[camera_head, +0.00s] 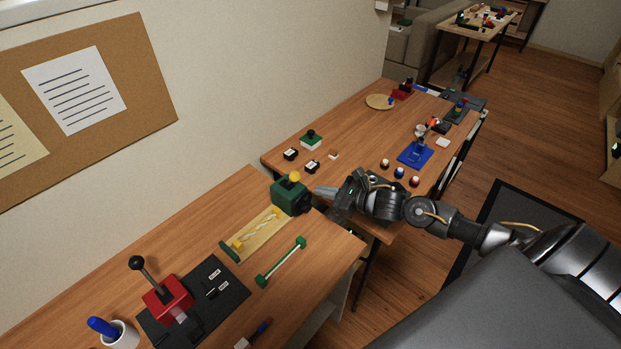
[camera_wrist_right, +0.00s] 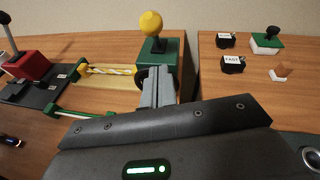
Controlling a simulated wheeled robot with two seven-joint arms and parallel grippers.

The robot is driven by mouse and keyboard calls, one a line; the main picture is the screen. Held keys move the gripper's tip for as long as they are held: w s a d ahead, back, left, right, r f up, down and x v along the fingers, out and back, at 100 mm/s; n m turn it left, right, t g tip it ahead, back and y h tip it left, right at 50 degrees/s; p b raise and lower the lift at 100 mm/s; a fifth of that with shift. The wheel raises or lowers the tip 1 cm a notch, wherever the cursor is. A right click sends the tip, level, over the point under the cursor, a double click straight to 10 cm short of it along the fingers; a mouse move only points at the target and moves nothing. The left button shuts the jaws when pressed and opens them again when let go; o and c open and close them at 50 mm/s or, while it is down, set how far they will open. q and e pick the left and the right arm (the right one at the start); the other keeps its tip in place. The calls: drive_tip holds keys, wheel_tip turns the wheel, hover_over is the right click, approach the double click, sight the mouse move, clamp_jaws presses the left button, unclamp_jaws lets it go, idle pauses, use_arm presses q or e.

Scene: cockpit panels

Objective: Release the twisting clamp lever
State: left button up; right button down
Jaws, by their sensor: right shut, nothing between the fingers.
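A green block (camera_head: 288,197) stands on the near table and carries a lever with a yellow ball knob (camera_head: 295,177). The block also shows in the right wrist view (camera_wrist_right: 172,50), with the yellow knob (camera_wrist_right: 151,24) upright above it. A dark round part is on the block's near side, partly hidden by my fingers in the wrist view. A pale tray (camera_head: 262,229) with a twisted strand runs left from the block. My right gripper (camera_head: 322,191) is shut and empty, just right of the block. Whether the fingertips touch it I cannot tell. My left gripper is out of view.
A green-ended bar (camera_head: 281,262) lies in front of the tray. A red lever box (camera_head: 168,299) stands on a black mat at the left. Small boxes and a blue stand (camera_head: 415,154) are on the far table. A gap separates the tables.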

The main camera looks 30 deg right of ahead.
sight(292, 180)
drive_tip(key=shift+w+a+r+p, duration=0.45)
drive_tip(key=shift+w+a+p, duration=0.2)
drive_tip(key=shift+w, duration=0.25)
drive_tip(key=shift+w+a+r+p, duration=0.45)
drive_tip(key=shift+w+a+p, duration=0.2)
drive_tip(key=shift+w, duration=0.2)
drive_tip(key=shift+w, duration=0.1)
